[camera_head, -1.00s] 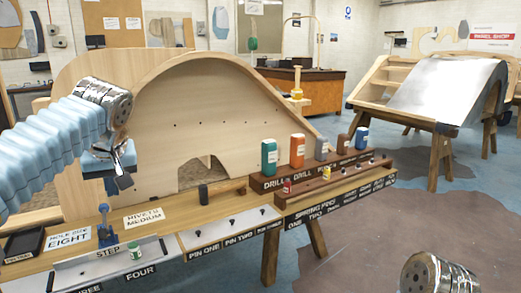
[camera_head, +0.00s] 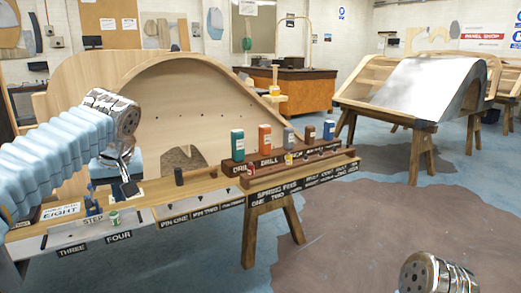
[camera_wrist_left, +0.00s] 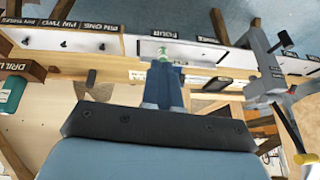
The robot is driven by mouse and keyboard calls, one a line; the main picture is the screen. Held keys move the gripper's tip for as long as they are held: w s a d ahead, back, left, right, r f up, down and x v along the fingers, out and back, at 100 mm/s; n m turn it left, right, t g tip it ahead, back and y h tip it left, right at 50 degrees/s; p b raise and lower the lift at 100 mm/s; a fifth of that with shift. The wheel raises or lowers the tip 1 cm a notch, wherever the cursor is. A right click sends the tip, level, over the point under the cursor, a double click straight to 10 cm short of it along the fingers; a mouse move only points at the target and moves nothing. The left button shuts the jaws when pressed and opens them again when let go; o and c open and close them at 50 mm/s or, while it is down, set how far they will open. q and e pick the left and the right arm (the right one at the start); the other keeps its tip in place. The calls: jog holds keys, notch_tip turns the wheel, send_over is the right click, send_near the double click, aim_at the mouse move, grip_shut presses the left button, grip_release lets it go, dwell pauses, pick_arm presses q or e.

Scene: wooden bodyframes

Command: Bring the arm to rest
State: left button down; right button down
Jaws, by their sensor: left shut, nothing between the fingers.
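My left arm comes in from the left in the head view, sleeved in pale blue. Its left gripper (camera_head: 128,184) is shut and empty, held above the left part of the bench (camera_head: 205,187). In the left wrist view the shut left gripper (camera_wrist_left: 163,75) points towards the small green-and-white pot (camera_wrist_left: 162,52), apart from it as far as I can tell. The same pot stands near the STEP label in the head view (camera_head: 114,217). A metal wrist part of mine shows at the bottom right of the head view; the right gripper itself is out of view.
Several coloured bottles, including a green one (camera_head: 237,143) and an orange one (camera_head: 264,139), stand on a wooden rack (camera_head: 240,170). A curved wooden bodyframe (camera_head: 215,95) rises behind the bench. A second frame with a metal sheet (camera_head: 430,90) stands right. Floor between is clear.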

pick_arm(q)
jog(key=w+d+f+m+h, duration=0.1)
jog(key=w+d+f+m, duration=0.2)
jog(key=f, duration=0.6)
jog(key=w+d+f+m+h, duration=0.15)
jog(key=d+f, duration=0.25)
jog(key=f, duration=0.5)
jog(key=s+d+f+m+g+h, duration=0.15)
jog(key=d+f, duration=0.25)
jog(key=f, duration=0.6)
jog(key=s+d+f+g+h, duration=0.1)
jog(key=s+d+f, duration=0.15)
jog(key=f, duration=0.65)
jog(key=s+d+f+h, duration=0.1)
jog(key=s+d+f, duration=0.2)
jog(key=s+f, duration=0.7)
jog(key=s+d+f+n+h, duration=0.1)
jog(key=s+d+f, duration=0.2)
jog(key=s+f, duration=0.7)
jog(key=shift+s+n+g+h, duration=0.3)
jog(key=shift+s+g+h, duration=0.15)
jog(key=shift+s, duration=0.7)
jog(key=shift+f, duration=0.1)
